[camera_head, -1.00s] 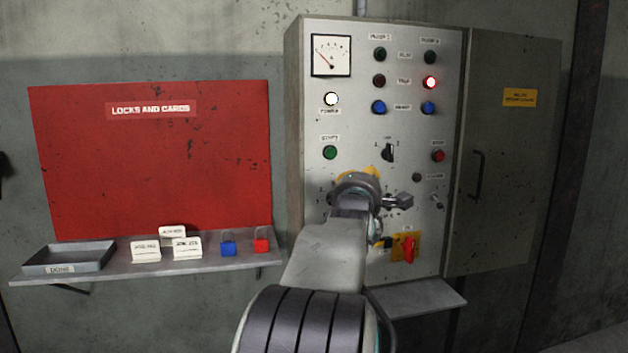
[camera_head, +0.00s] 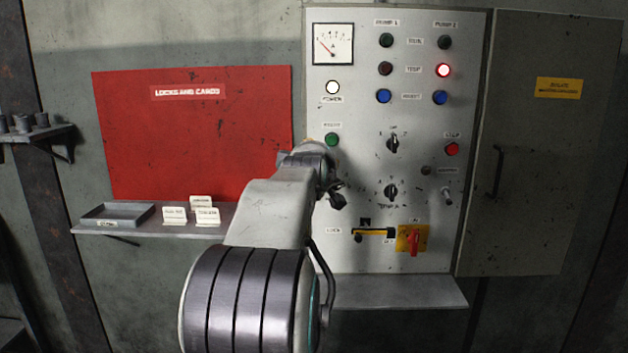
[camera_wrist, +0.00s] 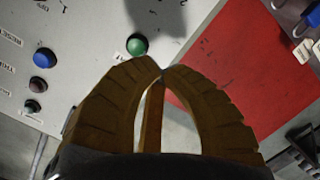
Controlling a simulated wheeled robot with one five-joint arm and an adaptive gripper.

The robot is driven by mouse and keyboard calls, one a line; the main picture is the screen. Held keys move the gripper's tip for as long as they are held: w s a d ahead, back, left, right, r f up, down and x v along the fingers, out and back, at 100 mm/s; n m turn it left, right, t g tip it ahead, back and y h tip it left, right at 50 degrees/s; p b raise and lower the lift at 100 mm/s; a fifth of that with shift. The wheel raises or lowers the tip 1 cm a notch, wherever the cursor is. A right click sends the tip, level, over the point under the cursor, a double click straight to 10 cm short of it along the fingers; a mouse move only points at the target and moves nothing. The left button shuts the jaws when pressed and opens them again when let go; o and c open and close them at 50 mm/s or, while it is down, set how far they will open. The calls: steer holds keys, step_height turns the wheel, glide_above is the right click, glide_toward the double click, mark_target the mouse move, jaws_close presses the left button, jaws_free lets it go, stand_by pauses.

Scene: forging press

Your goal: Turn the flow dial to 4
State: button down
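The grey control panel (camera_head: 350,110) carries two black rotary dials, an upper one (camera_head: 393,143) and a lower one (camera_head: 391,192). Both have marks around them; I cannot read which is the flow dial or its setting. Both pointers look roughly upright. My gripper is left of both dials, its fingers mostly hidden behind my arm in the head view. In the wrist view my gripper (camera_wrist: 162,71) has its two yellow fingers' tips together, with nothing held. A green button (camera_wrist: 137,45) lies just beyond the tips; it also shows in the head view (camera_head: 331,140).
A yellow-and-red switch (camera_head: 413,240) and a lever (camera_head: 446,196) stick out below and right of the dials. An open cabinet door (camera_head: 540,150) stands right. A red board (camera_head: 200,130) and a shelf (camera_head: 150,228) with cards are left. A ledge (camera_head: 400,291) juts below the panel.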

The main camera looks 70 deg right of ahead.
step_height(320, 180, down, 2)
steer(key=m+y, duration=0.1)
steer(key=m, duration=0.4)
steer(key=m+p, duration=0.2)
steer(key=p, duration=0.2)
glide_above(336, 186)
steer(key=w+a, duration=0.2)
steer(key=w, duration=0.2)
step_height(336, 186, down, 2)
steer(key=shift+s+d+f+p, duration=0.15)
steer(key=shift+s+f, duration=0.05)
steer(key=shift+f, duration=0.5)
steer(key=shift+s+d+f+p, duration=0.1)
steer(key=shift+s+d+f, duration=0.1)
steer(key=shift+f, duration=0.55)
steer(key=shift+s+d+f+p, duration=0.1)
steer(key=shift+s+f+p, duration=0.1)
steer(key=shift+f, duration=0.5)
steer(key=shift+f, duration=0.1)
